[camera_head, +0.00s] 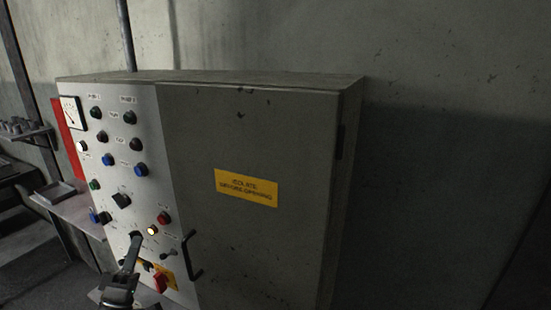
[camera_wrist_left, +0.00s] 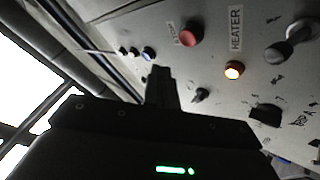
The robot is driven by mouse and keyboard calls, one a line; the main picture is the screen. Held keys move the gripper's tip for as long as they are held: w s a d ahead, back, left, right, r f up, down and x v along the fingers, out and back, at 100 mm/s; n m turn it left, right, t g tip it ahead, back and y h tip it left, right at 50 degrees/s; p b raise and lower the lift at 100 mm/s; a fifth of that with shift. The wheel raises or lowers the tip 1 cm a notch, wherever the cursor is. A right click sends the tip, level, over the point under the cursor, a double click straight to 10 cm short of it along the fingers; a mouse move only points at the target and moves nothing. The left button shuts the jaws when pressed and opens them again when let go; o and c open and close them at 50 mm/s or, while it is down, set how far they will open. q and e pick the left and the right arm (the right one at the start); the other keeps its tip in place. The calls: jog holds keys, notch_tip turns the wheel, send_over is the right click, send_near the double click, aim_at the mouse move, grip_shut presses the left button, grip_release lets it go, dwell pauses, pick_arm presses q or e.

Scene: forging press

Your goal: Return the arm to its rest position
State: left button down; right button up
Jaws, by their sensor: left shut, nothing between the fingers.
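My left gripper (camera_head: 134,245) is at the lower part of the cabinet's pale control panel (camera_head: 150,195). Its fingers are shut with nothing between them. In the left wrist view the shut fingers (camera_wrist_left: 160,85) point at the panel. A lit amber lamp (camera_head: 152,231) sits just right of the fingertips; it also shows in the left wrist view (camera_wrist_left: 234,70) under a HEATER label. A red button (camera_wrist_left: 191,34) is beside it. Whether the fingertips touch the panel I cannot tell. My right gripper is not in view.
The grey cabinet (camera_head: 255,130) has a yellow warning label (camera_head: 246,188) and a black door handle (camera_head: 190,257) close right of my gripper. A red rotary switch (camera_head: 159,281) is low on the panel. A shelf (camera_head: 75,205) stands at the left.

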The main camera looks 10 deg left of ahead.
pick_arm(q)
jog(key=s+d+f+m+g+y, duration=0.1)
jog(key=s+d+f+m+g, duration=0.2)
jog(key=f+g, duration=0.45)
jog(key=s+d+f+m+g+y, duration=0.15)
jog(key=d+f+g, duration=0.25)
jog(key=f, duration=0.6)
jog(key=s+d+f+m+g, duration=0.4)
jog(key=s+f+g, duration=0.2)
jog(key=s, duration=0.4)
jog(key=s+d+f+m+g, duration=0.4)
jog(key=s+f+m+g, duration=0.15)
jog(key=s, duration=0.55)
notch_tip(320, 180, down, 30)
jog(key=s+f+g+b, duration=0.1)
jog(key=b, duration=0.3)
jog(key=s+a+f+g+b, duration=0.1)
jog(key=s+a+f+b, duration=0.2)
jog(key=s+f, duration=1.3)
jog(key=shift+s+f+h, duration=0.2)
jog(key=shift+f+h, duration=0.15)
jog(key=shift+f, duration=0.35)
